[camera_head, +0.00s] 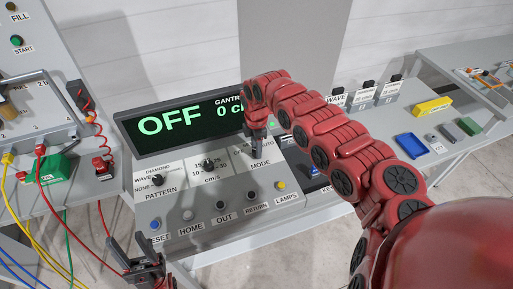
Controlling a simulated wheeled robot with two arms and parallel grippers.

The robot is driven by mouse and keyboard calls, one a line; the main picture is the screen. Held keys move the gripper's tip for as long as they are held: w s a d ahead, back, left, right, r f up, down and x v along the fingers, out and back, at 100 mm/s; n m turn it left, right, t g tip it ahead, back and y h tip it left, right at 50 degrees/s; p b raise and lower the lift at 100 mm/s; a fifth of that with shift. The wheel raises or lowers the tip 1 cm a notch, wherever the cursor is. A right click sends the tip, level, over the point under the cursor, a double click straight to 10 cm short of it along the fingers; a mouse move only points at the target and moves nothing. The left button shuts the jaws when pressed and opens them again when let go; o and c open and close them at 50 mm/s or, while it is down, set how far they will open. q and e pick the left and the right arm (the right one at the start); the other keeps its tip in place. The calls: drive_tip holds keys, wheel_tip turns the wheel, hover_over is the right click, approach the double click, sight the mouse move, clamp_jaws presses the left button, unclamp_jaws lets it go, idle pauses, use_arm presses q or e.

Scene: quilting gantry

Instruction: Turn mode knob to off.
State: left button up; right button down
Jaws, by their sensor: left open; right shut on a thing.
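The mode knob is hidden behind my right gripper (258,148), just above the MODE label (260,163) on the sloped console (220,185). My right gripper reaches down from above and is shut on the knob. The knob's pointer cannot be seen. The display (180,122) behind the console shows OFF in large green letters, with further text partly covered by my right arm. My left gripper (148,272) is open and empty at the bottom left, in front of the console and apart from it.
The pattern knob (156,180) and the cm/s knob (208,164) sit left of the mode knob. Several push buttons line the console's front. Cables and a panel (60,110) stand at the left. A bench with a blue tray (411,146) is at the right.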

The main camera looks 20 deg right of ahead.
drive_tip(key=shift+c, duration=2.3)
unclamp_jaws()
wheel_tip(320, 180, up, 17)
drive_tip(key=b, duration=0.5)
drive_tip(key=shift+r, duration=0.2)
